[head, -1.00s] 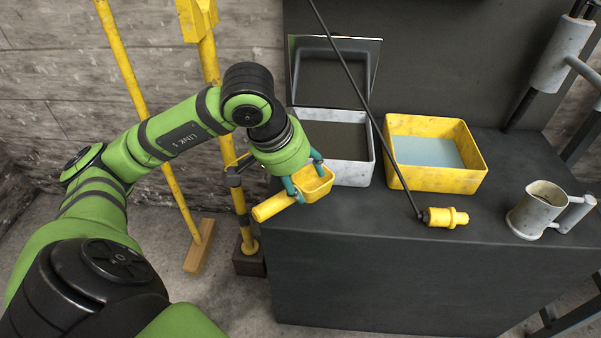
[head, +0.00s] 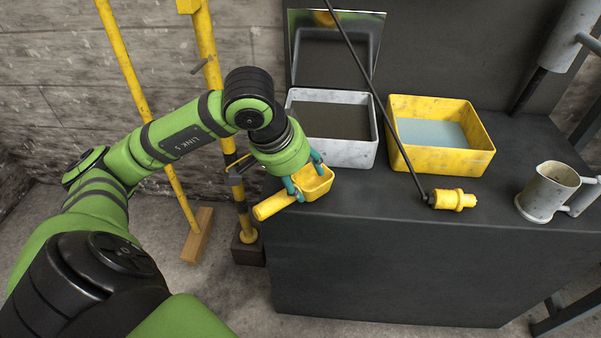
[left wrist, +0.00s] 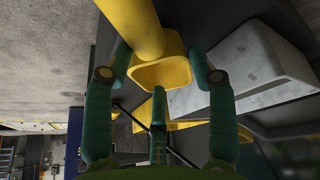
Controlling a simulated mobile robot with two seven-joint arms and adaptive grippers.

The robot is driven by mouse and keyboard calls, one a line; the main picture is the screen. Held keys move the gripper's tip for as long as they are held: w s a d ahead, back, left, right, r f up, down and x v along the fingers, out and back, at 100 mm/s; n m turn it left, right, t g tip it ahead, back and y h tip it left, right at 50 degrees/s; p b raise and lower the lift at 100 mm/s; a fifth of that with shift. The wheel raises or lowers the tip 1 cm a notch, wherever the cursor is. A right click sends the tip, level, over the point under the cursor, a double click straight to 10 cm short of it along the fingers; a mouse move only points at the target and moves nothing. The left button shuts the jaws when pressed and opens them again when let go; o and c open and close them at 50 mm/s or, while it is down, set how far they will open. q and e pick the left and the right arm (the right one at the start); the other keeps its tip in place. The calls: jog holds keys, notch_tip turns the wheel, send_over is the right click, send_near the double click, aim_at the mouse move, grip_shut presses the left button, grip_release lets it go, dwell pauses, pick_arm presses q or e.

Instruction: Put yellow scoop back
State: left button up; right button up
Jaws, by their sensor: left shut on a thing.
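The yellow scoop (head: 312,184) is held by my left gripper (head: 306,182) at the left front edge of the dark bench, with its handle pointing down and left past the edge. In the left wrist view the scoop (left wrist: 163,71) sits between the teal fingers of the gripper (left wrist: 157,85), its thick handle running up out of the picture. Whether the scoop touches the bench top is hard to tell. A grey-white bin (head: 352,153) with dark contents and a raised lid stands just behind and right of the scoop. My right gripper is out of view.
On the bench (head: 400,235) stand a yellow bin (head: 447,160) with pale blue contents, a yellow-ended tool with a long dark rod (head: 452,199) leaning across the grey bin, and a metal jug (head: 545,190). A broom (head: 150,120) and yellow post (head: 208,50) stand left.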

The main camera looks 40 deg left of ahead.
aim_at(280, 194)
pick_arm(q)
jog(key=shift+f+b, duration=0.6)
jog(key=shift+b, duration=0.05)
dwell(0.4)
jog(key=o, duration=1.3)
jog(key=shift+c, duration=0.2)
jog(key=v, duration=1.2)
